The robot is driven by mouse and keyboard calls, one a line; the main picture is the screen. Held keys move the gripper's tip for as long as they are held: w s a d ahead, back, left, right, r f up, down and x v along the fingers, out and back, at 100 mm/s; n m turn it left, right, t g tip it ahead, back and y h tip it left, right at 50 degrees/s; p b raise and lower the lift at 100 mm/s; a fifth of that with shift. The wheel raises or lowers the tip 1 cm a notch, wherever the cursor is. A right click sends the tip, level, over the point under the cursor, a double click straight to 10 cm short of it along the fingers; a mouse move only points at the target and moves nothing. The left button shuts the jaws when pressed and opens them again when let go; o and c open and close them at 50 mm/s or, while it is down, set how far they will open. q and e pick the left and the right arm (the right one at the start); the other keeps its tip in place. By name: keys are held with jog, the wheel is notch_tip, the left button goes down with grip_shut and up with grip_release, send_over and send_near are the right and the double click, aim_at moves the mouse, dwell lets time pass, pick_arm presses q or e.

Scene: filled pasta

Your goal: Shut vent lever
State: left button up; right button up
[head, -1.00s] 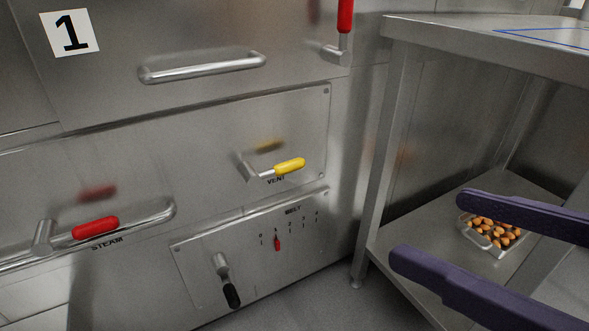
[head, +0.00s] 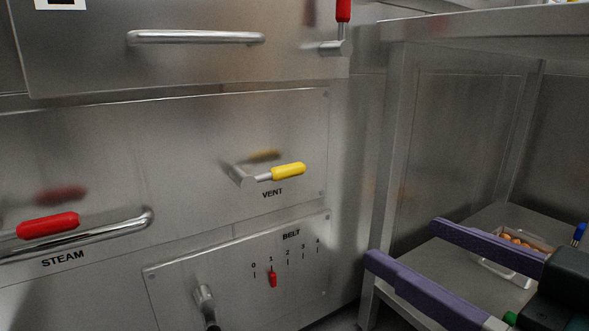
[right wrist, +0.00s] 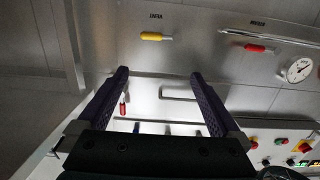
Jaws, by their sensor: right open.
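The vent lever (head: 287,171) has a yellow grip on a short metal arm. It sticks out from the steel panel just above the VENT label, pointing right and nearly level. In the right wrist view the yellow grip (right wrist: 152,36) shows beyond the fingers, near the top. My right gripper (head: 408,268) is open and empty, at the lower right of the head view. It is apart from the lever, to its right and below. The right wrist view shows both purple fingers (right wrist: 161,82) spread with nothing between them. My left gripper is not in view.
A red STEAM lever (head: 48,225) and a metal rail (head: 110,228) are left of the vent lever. A dark-handled lever (head: 204,303) and BELT scale (head: 288,258) sit below it. A steel table (head: 480,22) stands right, with a tray (head: 507,272) on its lower shelf.

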jog(key=x, duration=0.3)
jog(key=shift+w+a+f, duration=0.1)
jog(key=shift+w+a, duration=0.1)
